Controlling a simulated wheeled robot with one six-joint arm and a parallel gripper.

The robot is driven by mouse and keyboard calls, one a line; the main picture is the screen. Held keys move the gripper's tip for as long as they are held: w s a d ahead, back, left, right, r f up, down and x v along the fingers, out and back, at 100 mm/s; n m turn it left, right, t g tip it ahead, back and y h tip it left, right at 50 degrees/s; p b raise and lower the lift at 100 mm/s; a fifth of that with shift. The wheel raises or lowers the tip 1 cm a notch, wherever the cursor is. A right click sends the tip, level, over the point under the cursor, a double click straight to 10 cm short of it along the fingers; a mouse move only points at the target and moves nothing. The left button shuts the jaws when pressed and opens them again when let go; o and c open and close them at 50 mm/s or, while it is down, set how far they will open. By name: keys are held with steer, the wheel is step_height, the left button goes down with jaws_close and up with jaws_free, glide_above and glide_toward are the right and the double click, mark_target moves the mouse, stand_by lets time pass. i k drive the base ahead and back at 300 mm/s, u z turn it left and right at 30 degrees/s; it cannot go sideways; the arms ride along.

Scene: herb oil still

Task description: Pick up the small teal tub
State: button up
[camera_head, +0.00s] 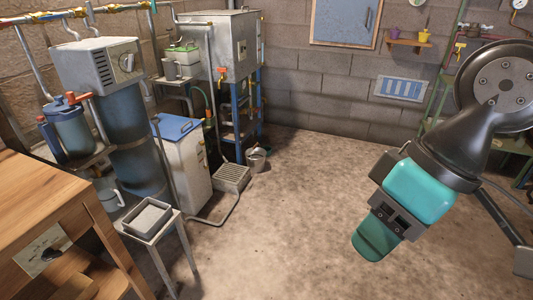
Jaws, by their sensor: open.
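I cannot make out a small teal tub in the head view. My gripper (372,243) hangs at the right over the bare floor, with teal and dark grey parts. The teal there appears to be the gripper's own casing and finger. It is open, and I see nothing between its fingers.
A wooden bench (42,205) stands at the left. Beside it a small metal stand (157,228) bears a square grey pan (147,218). A blue-topped cabinet (183,172), a floor grate (232,178) and a bucket (257,159) stand farther back. The middle floor is clear.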

mark_target(268, 148)
steer(key=z, duration=0.6)
steer(key=i, duration=6.5)
steer(key=u, duration=3.8)
